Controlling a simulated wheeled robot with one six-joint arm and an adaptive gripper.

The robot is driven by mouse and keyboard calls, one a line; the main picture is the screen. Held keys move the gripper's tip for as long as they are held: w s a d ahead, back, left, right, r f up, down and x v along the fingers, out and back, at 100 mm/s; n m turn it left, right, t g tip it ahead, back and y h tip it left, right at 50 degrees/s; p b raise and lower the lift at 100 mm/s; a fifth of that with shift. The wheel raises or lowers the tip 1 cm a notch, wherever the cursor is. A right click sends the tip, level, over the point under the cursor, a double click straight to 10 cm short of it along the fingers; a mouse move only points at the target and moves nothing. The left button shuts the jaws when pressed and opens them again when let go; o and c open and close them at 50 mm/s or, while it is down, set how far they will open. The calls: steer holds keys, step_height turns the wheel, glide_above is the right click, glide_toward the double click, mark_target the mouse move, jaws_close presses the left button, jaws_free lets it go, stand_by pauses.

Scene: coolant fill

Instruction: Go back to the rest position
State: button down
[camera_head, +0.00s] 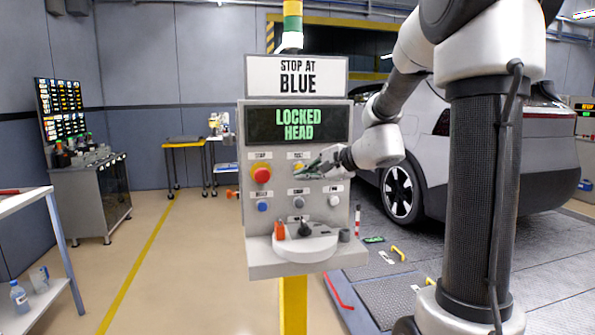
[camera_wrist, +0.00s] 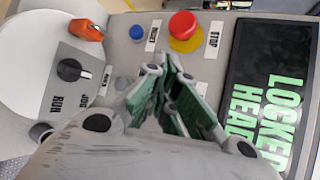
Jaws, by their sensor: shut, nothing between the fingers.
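In the wrist view my gripper (camera_wrist: 178,85) points at the panel face between the red stop button (camera_wrist: 182,25) and the black run/jog knob (camera_wrist: 70,70). I cannot tell whether the fingertips touch the panel. The panel's screen (camera_head: 298,125) reads "LOCKED HEAD" in green. The fingers partly hide the buttons behind them.
A sign (camera_head: 297,77) above the panel reads "STOP AT BLUE". A grey car (camera_head: 465,150) stands behind my arm on the right. A white table (camera_head: 30,200) is at the left edge. The floor between the table and the panel is clear.

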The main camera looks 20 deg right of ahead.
steer(key=s+d+f+n+g+h, duration=0.1)
steer(key=s+f+n+g, duration=0.3)
steer(key=s, duration=0.6)
steer(key=s+d+f+n+g+h, duration=0.1)
steer(key=s+f+n+g, duration=0.25)
steer(key=s, duration=0.65)
steer(key=s+d+r+n+h, duration=0.1)
steer(key=s+r+n+h, duration=0.1)
steer(key=s+n, duration=0.2)
steer(key=s+d+r+n+h, duration=0.1)
steer(key=s+d+n+h, duration=0.1)
steer(key=s, duration=0.6)
steer(key=shift+r+n+t+h, duration=0.4)
steer(key=shift+n+t, duration=0.05)
steer(key=shift+n, duration=0.4)
